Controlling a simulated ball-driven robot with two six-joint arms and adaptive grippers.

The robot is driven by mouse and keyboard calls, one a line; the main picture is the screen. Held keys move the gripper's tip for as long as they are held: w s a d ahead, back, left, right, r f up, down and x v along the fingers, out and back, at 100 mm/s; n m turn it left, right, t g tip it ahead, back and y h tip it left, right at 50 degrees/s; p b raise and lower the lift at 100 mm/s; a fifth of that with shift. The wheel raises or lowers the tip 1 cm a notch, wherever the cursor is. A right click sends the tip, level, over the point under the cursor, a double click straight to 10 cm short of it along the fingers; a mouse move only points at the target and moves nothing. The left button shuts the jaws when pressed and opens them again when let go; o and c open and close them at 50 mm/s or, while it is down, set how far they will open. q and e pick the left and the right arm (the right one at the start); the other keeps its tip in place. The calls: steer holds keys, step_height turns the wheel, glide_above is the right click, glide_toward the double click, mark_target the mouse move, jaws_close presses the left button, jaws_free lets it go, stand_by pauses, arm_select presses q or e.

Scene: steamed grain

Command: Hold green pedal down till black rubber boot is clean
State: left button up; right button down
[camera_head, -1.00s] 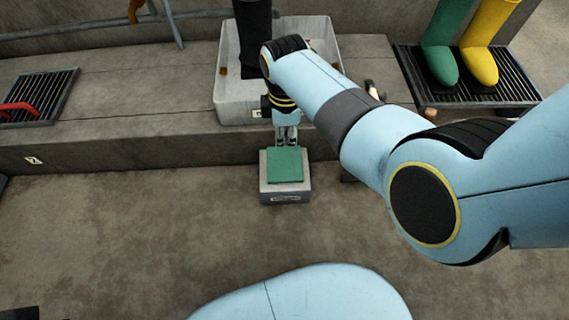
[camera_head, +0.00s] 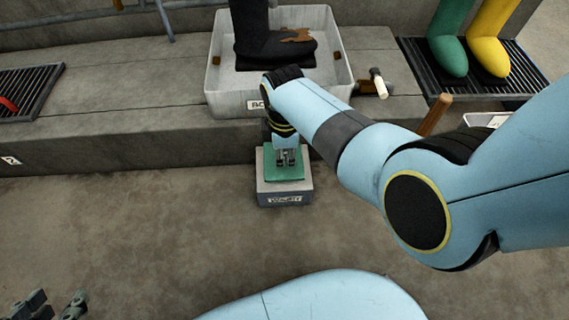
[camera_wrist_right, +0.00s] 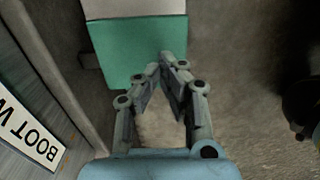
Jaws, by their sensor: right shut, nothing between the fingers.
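The green pedal (camera_head: 285,174) sits on a grey box (camera_head: 285,193) on the floor, below the concrete ledge. My right gripper (camera_head: 287,162) is shut and empty, with its fingers over the pedal in the head view. In the right wrist view the closed fingertips (camera_wrist_right: 172,62) overlap the edge of the pedal (camera_wrist_right: 130,45); I cannot tell whether they touch it. The black rubber boot (camera_head: 255,35) stands in a white tub (camera_head: 226,92) on the ledge, with a brown dirty patch on its foot. My left gripper (camera_head: 58,300) is open and empty at the bottom left.
Green (camera_head: 447,55) and yellow (camera_head: 489,50) boots stand on a black grate (camera_head: 421,70) at the right. Another grate (camera_head: 40,90) with a red object lies at the left. A wooden handle (camera_head: 435,114) shows behind my right arm. The floor left of the pedal is clear.

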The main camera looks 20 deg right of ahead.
step_height(320, 180, down, 2)
steer(key=shift+f+b, duration=0.1)
steer(key=shift+b, duration=0.55)
arm_select(q)
steer(key=t, duration=0.1)
steer(key=s+f+t, duration=0.1)
steer(key=shift+s+d+f+t, duration=0.2)
steer(key=shift+t, duration=0.1)
arm_select(e)
steer(key=shift+f, duration=0.2)
arm_select(q)
steer(key=shift+r, duration=0.1)
